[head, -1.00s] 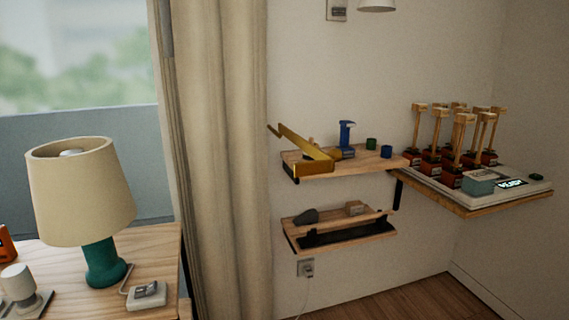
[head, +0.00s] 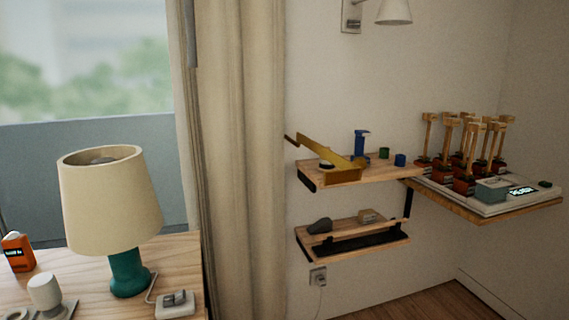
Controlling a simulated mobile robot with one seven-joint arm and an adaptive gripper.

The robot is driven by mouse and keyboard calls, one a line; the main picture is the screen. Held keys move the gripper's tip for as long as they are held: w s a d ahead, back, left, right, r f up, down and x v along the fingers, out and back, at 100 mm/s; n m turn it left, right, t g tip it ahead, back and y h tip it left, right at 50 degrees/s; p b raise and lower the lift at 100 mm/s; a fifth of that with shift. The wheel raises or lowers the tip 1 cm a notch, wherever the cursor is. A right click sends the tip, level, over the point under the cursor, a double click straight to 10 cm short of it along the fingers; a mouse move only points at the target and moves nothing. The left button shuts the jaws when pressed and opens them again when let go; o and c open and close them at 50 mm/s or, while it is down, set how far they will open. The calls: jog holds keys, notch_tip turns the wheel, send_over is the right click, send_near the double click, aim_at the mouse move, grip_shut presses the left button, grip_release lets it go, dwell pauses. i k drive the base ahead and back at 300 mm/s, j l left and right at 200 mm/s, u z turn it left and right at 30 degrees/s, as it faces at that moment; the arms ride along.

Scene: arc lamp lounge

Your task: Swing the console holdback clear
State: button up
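A brass-yellow bar (head: 327,150), which looks like the holdback, lies slantwise over the upper wooden shelf (head: 314,177) on the wall. Its thin far end reaches left to the curtain edge. Its near end has a bent yellow plate over the shelf's front part. A blue post-like fixture (head: 361,142) stands behind the near end, and whether they touch cannot be told. My gripper is not in view.
A right-hand shelf (head: 457,209) holds a white console (head: 485,206) with several wooden-headed posts. A lower shelf (head: 309,251) carries small items. A curtain (head: 245,160) hangs left. A lamp (head: 110,205) stands on the near-left table (head: 85,258).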

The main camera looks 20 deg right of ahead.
aim_at(350, 172)
jog(key=u, duration=1.55)
jog(key=l+u, duration=0.2)
jog(key=u, duration=0.2)
jog(key=l+u, duration=0.2)
jog(key=u, duration=0.15)
jog(key=l+u, duration=0.2)
jog(key=u, duration=0.2)
jog(key=k+l+u, duration=0.7)
jog(key=k+l+z, duration=0.1)
jog(key=k+z, duration=0.15)
jog(key=k, duration=0.15)
jog(key=k+l+z, duration=0.2)
jog(key=k, duration=0.2)
jog(key=k+z, duration=0.5)
jog(key=k+l+z, duration=0.15)
jog(key=z, duration=0.35)
jog(key=k+l+z, duration=0.9)
jog(key=i+j, duration=0.05)
jog(key=j, duration=0.05)
